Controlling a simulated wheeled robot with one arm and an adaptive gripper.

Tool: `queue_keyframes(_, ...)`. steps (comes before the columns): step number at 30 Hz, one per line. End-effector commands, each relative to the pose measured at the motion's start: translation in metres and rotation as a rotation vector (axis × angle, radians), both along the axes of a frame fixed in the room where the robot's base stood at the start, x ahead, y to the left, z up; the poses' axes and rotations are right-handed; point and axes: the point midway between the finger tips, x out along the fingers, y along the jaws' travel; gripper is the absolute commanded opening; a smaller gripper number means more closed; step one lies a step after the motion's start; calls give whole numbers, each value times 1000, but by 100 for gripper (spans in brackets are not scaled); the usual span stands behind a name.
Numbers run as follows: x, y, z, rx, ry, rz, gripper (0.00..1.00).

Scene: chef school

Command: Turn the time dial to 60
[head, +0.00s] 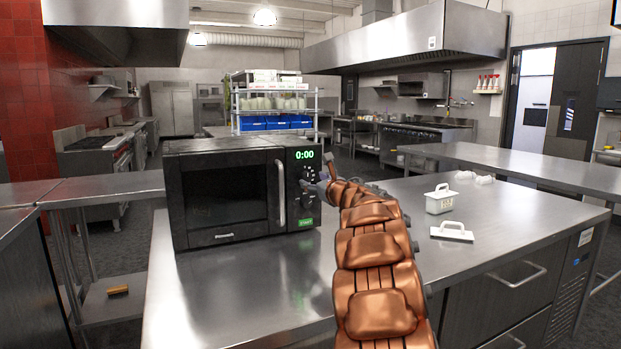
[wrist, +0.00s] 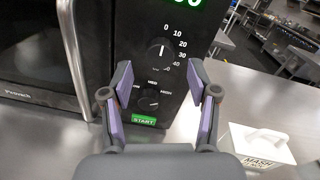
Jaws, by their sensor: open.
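A black microwave (head: 222,193) stands on the steel counter with its door shut. Its display (head: 304,155) reads 0:00 in green. The time dial (wrist: 161,51) is the upper knob on the panel in the wrist view, with numbers around it and its white mark upright near 0. A lower power dial (wrist: 149,100) and a green START button (wrist: 143,121) are below it. My gripper (wrist: 163,98) is open and empty in front of the panel, its fingers apart on either side of the lower dial. In the head view my gripper (head: 318,187) partly hides the panel.
A vertical door handle (head: 281,193) is just left of the panel. A white lidded box (head: 440,199) and a white lid (head: 452,232) with a handle are on the counter to the right. The counter (head: 500,215) around them is mostly clear. A shelf rack (head: 275,100) stands behind.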

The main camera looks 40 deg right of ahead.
Motion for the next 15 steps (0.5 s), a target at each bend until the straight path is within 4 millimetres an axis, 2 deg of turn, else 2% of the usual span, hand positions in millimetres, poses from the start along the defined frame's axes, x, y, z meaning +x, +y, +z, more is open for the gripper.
queue_keyframes(7,23,-6,1,0,-1,1,60)
queue_keyframes(15,29,-8,1,-1,-2,1,60)
